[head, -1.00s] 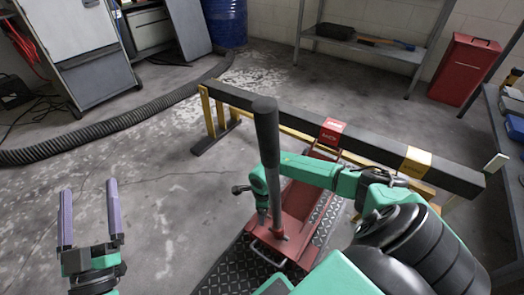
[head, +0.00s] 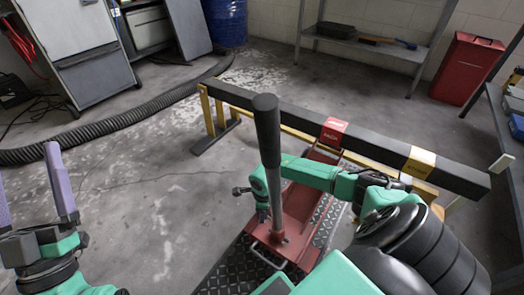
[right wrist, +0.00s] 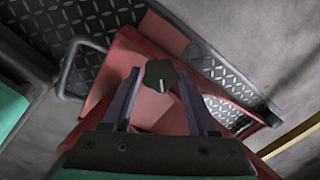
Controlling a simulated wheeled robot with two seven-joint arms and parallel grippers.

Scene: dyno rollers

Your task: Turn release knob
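A red floor jack (head: 300,205) stands on a tread plate, with a long handle (head: 267,135) with a black grip rising from it. In the right wrist view, a small dark lobed knob (right wrist: 161,75) with a pale mark sits over the jack's red body (right wrist: 110,80). My right gripper (right wrist: 160,76) is open, with one finger on each side of the knob and visible gaps. In the head view, my right gripper (head: 263,214) is low beside the handle, its fingers partly hidden. My left gripper (head: 32,185) is open and empty at the lower left, partly cut off.
A corrugated hose (head: 100,125) lies at the left. The floor left of the jack is clear.

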